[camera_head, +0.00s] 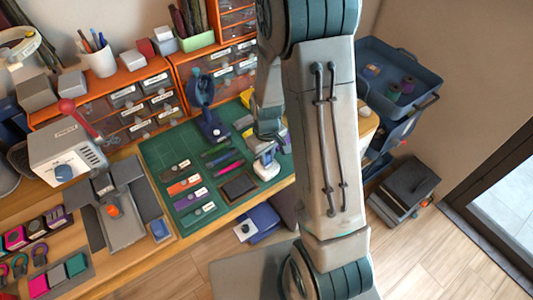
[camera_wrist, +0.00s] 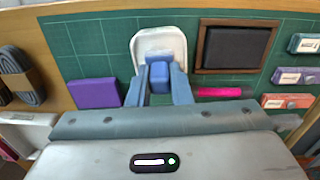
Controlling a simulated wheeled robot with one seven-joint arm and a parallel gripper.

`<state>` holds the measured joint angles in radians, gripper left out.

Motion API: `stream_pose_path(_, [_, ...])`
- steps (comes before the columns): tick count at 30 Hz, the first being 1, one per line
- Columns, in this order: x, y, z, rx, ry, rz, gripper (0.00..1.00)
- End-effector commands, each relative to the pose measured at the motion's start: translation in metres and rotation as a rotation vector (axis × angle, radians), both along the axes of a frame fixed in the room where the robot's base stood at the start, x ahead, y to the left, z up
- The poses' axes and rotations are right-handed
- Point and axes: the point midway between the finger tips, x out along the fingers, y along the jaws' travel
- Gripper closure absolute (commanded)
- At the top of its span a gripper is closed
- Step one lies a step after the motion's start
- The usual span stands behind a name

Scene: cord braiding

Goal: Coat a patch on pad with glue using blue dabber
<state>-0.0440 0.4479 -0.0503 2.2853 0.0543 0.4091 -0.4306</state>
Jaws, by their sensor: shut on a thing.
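My gripper (camera_wrist: 158,70) is shut on a small blue block, which I take to be the blue dabber (camera_wrist: 157,82), between its two blue-grey fingers. In the head view, my gripper (camera_head: 265,150) hangs over the right part of the green mat. A white rounded dish (camera_wrist: 160,40) lies just beyond the fingertips; it also shows below my gripper in the head view (camera_head: 266,172). I cannot tell whether the dabber touches it. The dark pad in a brown frame (camera_wrist: 238,47) lies on the mat to the right of the dish, and left of it in the head view (camera_head: 239,186).
The green cutting mat (camera_head: 160,150) holds a magenta pen (camera_head: 229,168) and several labelled colored blocks (camera_head: 184,185). A purple block (camera_wrist: 95,92) lies left of the dish in the wrist view. A dark blue stand (camera_head: 208,110) rises at the mat's back. Orange drawers (camera_head: 140,100) line the rear.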

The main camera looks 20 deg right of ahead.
Motion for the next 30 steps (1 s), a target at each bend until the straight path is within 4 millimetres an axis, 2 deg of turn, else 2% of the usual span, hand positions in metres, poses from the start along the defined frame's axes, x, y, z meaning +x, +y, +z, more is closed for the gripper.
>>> stream_pose_path(30, [0.0,0.0,-0.005,0.0,0.0,0.0,1.0])
